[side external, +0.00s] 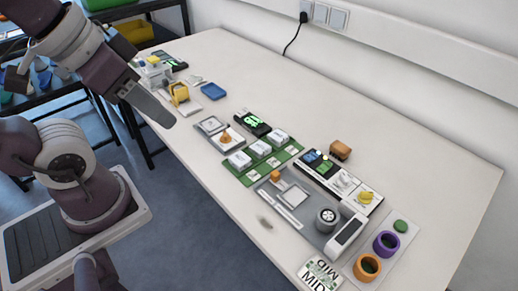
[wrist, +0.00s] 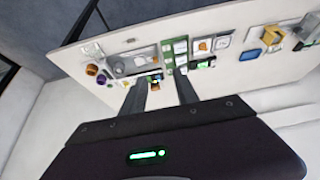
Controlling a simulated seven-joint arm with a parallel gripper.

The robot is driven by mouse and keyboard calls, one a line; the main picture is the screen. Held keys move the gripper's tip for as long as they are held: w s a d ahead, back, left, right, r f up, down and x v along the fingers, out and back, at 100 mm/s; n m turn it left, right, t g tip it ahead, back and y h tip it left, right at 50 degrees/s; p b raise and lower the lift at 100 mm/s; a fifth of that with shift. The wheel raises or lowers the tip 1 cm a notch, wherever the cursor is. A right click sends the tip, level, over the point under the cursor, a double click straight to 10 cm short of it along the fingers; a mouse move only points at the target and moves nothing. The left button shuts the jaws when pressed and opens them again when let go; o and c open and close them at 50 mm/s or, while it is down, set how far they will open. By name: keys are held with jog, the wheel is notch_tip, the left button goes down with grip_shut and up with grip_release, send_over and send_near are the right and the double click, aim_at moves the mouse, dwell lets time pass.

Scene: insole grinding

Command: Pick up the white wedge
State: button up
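My gripper (side external: 160,112) is raised over the left part of the white table, apart from the objects. In the wrist view my gripper (wrist: 160,92) has its two dark fingers spread, with nothing held between them. Several small white blocks stand on the green mat (side external: 245,178) near the middle of the table. One of these white blocks (side external: 239,159) is at the mat's left end. I cannot tell at this size which white piece is the wedge. A pale grey-white piece (side external: 196,80) also lies farther back on the left.
A grey machine tray (side external: 297,217) with a dark wheel (side external: 327,217) stands right of the mat. A purple ring (side external: 386,243) and an orange ring (side external: 367,266) stand at the near right. A blue tray (side external: 213,91) lies back left. The back of the table is mostly clear.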

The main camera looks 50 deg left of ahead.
jog(key=o, duration=0.7)
jog(key=m+g, duration=0.5)
jog(key=m, duration=1.1)
send_over(263, 148)
jog(key=s, duration=0.2)
notch_tip(263, 148, down, 19)
jog(key=f, duration=0.4)
jog(key=w+f+m, duration=0.1)
jog(key=f, duration=0.3)
jog(key=w+f+m, duration=0.1)
jog(key=f, duration=0.3)
jog(key=shift+f+g, duration=0.3)
jog(key=shift+f, duration=0.1)
